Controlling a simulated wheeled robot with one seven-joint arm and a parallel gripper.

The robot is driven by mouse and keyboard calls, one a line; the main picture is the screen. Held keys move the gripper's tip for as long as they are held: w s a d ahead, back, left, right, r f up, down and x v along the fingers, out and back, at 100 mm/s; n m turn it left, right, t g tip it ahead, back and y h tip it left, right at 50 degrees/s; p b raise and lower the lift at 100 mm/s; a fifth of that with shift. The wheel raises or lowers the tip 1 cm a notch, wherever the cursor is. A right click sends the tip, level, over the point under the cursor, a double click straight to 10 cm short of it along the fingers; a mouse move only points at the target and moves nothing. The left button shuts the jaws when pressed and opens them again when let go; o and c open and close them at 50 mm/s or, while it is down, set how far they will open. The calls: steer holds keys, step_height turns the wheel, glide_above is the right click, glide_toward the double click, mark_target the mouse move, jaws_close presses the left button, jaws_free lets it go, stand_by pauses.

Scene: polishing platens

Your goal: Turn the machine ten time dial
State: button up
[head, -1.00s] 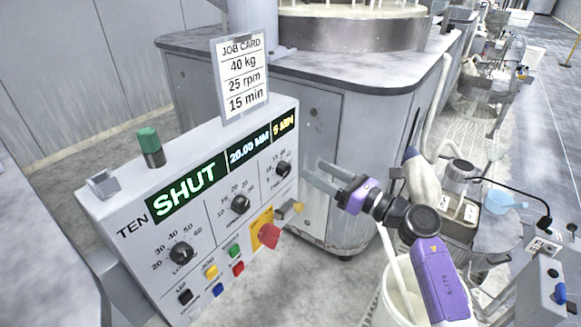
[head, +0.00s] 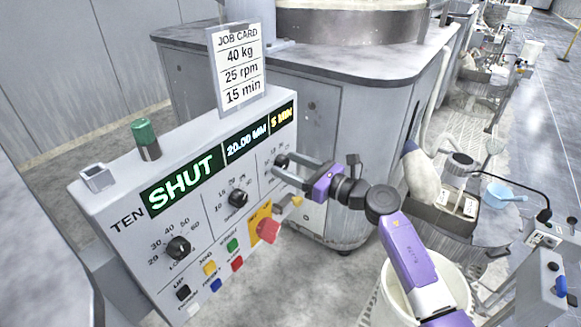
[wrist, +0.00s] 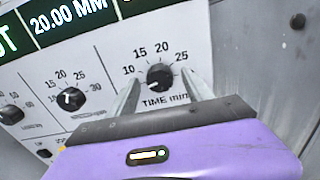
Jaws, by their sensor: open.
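The time dial (wrist: 160,77) is a black knob with a scale of 10, 15, 20, 25 around it, marked TIME min in the wrist view. It sits at the right end of the panel of machine TEN (head: 128,226). My gripper (head: 277,168) is open in front of the dial. In the wrist view the gripper's two fingers (wrist: 162,92) stand on the left and right of the knob; whether they touch it I cannot tell. In the head view the fingers partly hide the dial. The time display (head: 283,117) reads 5 MIN.
The job card (head: 240,68) on top reads 40 kg, 25 rpm, 15 min. Left of the time dial are the middle dial (head: 238,198) and the load dial (head: 178,247). A red switch (head: 268,230) sticks out below, beside several coloured buttons. A white bucket (head: 379,311) stands at right.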

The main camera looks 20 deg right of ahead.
jaws_close()
steer(key=shift+r+m+p, duration=0.1)
steer(key=shift+m+p, duration=0.2)
steer(key=shift+p, duration=0.1)
steer(key=m+p, duration=0.2)
steer(key=shift+r+p, duration=0.15)
steer(key=shift+p, duration=0.25)
steer(key=m+p, duration=0.4)
steer(key=m, duration=0.2)
steer(key=shift+p, duration=0.35)
steer(key=m+p, duration=0.3)
steer(key=m, duration=0.1)
steer(key=shift+f+m+p, duration=0.25)
steer(key=shift+m+p, duration=0.55)
steer(key=shift+m, duration=0.8)
